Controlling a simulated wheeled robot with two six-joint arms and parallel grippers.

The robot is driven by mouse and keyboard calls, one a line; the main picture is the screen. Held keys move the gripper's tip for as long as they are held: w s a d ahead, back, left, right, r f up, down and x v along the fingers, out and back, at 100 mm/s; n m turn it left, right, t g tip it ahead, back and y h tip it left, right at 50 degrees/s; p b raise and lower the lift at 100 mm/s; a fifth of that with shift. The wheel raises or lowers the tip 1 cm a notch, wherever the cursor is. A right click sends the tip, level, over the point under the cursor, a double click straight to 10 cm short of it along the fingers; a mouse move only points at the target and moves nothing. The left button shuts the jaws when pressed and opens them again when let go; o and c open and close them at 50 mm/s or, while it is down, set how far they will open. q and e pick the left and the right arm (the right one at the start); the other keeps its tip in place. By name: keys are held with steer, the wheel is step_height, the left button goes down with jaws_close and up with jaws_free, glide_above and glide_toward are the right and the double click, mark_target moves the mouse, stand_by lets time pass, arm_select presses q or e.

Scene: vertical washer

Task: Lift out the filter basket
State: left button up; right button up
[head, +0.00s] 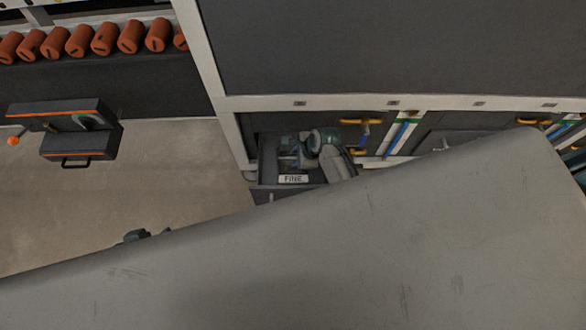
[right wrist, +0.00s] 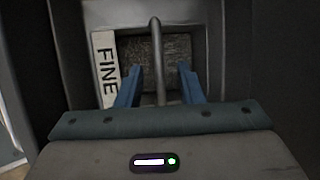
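The filter basket has a dark mesh inside, a grey handle bar and a white label reading FINE. Its mesh (right wrist: 178,48) shows in the right wrist view, and its FINE label (head: 293,179) shows in the head view. My right gripper (right wrist: 160,75) is open, with one blue finger on each side of the handle bar (right wrist: 157,50). I see gaps between both fingers and the bar. In the head view my right gripper (head: 289,154) is over the basket. A small dark part, apparently my left gripper (head: 136,236), peeks over a grey surface; its fingers are hidden.
A large grey surface (head: 330,250) close to the camera hides the lower head view. A dark cabinet (head: 390,50) rises behind the basket. Orange-brown cylinders (head: 104,38) line a shelf, and a dark box (head: 72,132) sits at left. Floor is open at left.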

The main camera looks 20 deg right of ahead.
steer(key=shift+w+a+f, duration=0.15)
steer(key=shift+f, duration=0.4)
jaws_close()
stand_by(1.0)
